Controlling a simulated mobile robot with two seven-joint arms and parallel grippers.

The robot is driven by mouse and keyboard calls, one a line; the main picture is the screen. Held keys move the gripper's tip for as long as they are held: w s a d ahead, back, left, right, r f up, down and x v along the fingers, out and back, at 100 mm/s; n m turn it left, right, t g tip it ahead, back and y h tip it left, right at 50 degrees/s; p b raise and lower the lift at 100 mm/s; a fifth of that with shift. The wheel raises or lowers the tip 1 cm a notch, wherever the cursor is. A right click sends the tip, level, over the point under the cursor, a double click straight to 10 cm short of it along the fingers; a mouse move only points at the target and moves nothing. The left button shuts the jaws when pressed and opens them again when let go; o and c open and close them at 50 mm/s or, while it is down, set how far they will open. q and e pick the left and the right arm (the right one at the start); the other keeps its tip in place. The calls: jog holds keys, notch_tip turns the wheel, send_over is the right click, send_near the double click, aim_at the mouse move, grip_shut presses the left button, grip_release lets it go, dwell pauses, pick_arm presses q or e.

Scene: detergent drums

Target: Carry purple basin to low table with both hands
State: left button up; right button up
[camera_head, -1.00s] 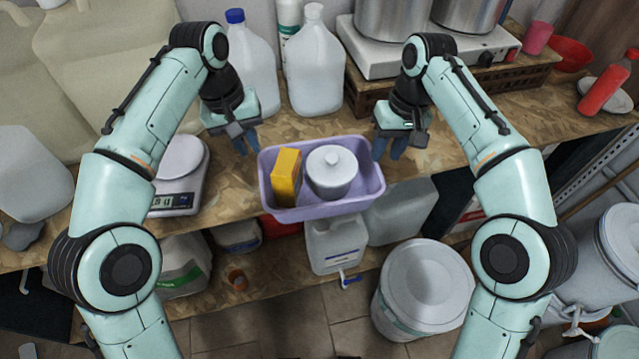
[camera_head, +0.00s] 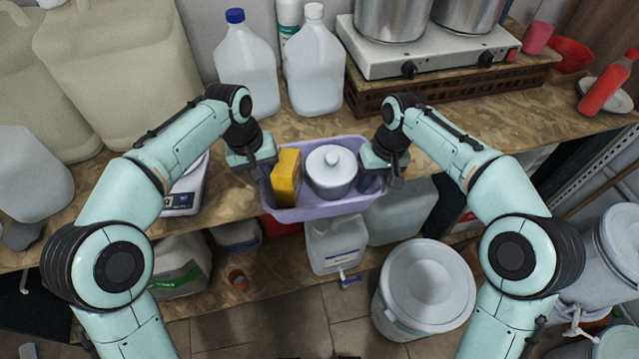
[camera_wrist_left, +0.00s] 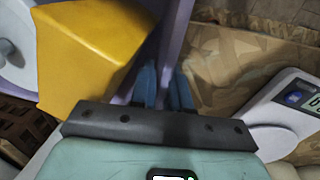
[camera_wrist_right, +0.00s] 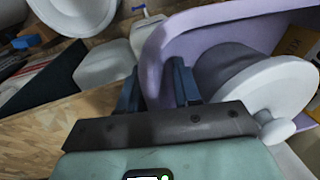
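The purple basin (camera_head: 318,210) stands on the wooden counter at its front edge. It holds a yellow box (camera_head: 286,178) and a white lidded pot (camera_head: 331,171). My left gripper (camera_wrist_left: 164,88) is at the basin's left side, its blue fingers close together about the rim, beside the yellow box; whether they press on it is unclear. My right gripper (camera_wrist_right: 156,85) is at the right side, its fingers apart with the basin wall (camera_wrist_right: 152,55) between them. In the head view the fingertips of both are mostly hidden.
White jugs (camera_head: 316,70) and a stove (camera_head: 430,50) on a brown crate stand behind the basin. A scale (camera_head: 185,190) is left of my left gripper. Below the front edge are a white canister (camera_head: 336,245) and a lidded bucket (camera_head: 425,290). No low table is clearly identifiable.

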pick_arm(q)
grip_shut()
pick_arm(e)
grip_shut()
pick_arm(q)
jog(key=shift+r, duration=0.2)
pick_arm(e)
jog(key=shift+r, duration=0.15)
